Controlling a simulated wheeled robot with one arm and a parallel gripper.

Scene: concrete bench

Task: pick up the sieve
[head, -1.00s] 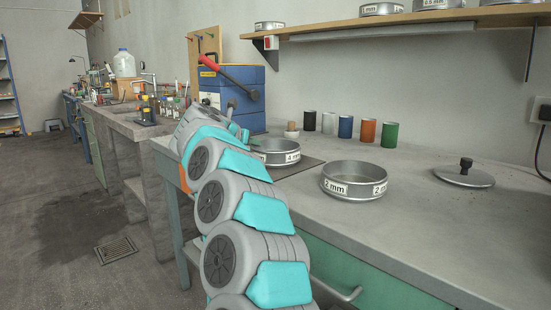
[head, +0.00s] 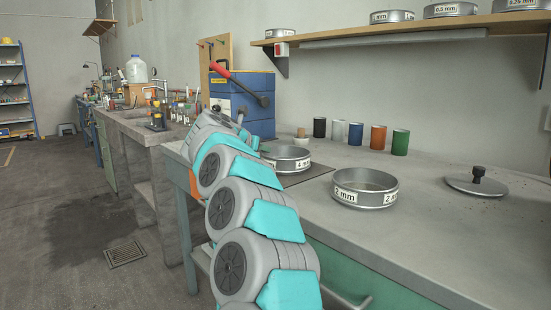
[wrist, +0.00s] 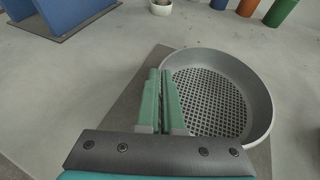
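The sieve marked 4 mm (head: 288,164) is a round grey metal ring standing on a dark mat on the bench. In the wrist view its wall and perforated mesh floor (wrist: 207,105) fill the right side. My gripper (wrist: 160,76) has two green fingers close together at the sieve's left wall. One finger is outside the wall and the other inside, and they look closed on the rim. In the head view my arm hides most of the gripper; a bit of green shows at the sieve's left edge. The sieve sits level on the mat.
Another sieve, marked 2 mm (head: 364,189), stands to the right, with a lid (head: 476,185) beyond it. Several coloured canisters (head: 378,138) and a small pot stand behind. A blue box (head: 243,100) is at the back left. A shelf (head: 400,28) with more sieves hangs above.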

